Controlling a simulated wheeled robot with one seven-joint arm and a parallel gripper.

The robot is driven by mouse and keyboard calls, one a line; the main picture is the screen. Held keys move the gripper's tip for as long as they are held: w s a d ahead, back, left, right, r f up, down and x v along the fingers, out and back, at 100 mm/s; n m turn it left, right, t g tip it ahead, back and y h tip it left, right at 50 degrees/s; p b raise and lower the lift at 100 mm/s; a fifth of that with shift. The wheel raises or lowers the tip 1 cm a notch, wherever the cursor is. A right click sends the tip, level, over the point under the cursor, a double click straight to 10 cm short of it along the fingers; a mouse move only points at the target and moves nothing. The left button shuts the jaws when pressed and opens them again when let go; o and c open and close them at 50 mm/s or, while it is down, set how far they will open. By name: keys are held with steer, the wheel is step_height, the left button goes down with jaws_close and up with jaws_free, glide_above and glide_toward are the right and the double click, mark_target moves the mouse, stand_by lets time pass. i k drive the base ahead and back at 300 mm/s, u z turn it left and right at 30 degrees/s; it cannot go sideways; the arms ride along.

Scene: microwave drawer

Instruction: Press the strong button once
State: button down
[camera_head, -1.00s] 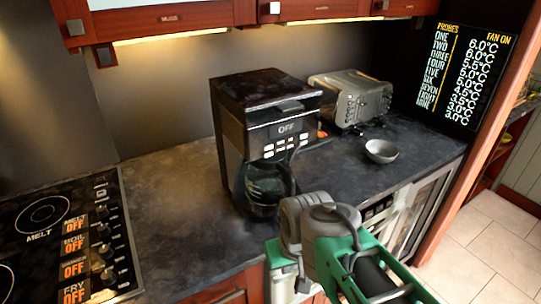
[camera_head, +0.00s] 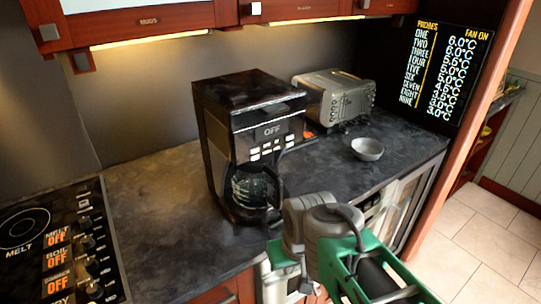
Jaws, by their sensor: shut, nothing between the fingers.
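A black coffee maker (camera_head: 217,130) stands upright on the dark counter. Its front has a lit OFF display (camera_head: 271,131) and light buttons (camera_head: 267,150) below it; their labels are too small to read, so I cannot tell which is the strong button. A glass carafe (camera_head: 250,188) sits in its base. My gripper (camera_head: 281,262) is at the lower middle, at the end of the grey and green arm, in front of and below the coffee maker's right side. It is shut and empty, apart from the buttons. Its fingertips are hard to make out.
A silver toaster (camera_head: 335,97) and a small grey bowl (camera_head: 367,149) stand to the right on the counter. A black hob (camera_head: 88,262) is at the left. Red-brown cabinets (camera_head: 190,18) hang above. A lit temperature panel (camera_head: 443,70) is at the right. Counter left of the coffee maker is clear.

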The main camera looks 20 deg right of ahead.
mark_target(254, 158)
steer(key=z, duration=0.95)
steer(key=k, duration=0.9)
steer(key=u, duration=1.55)
steer(key=i, duration=0.5)
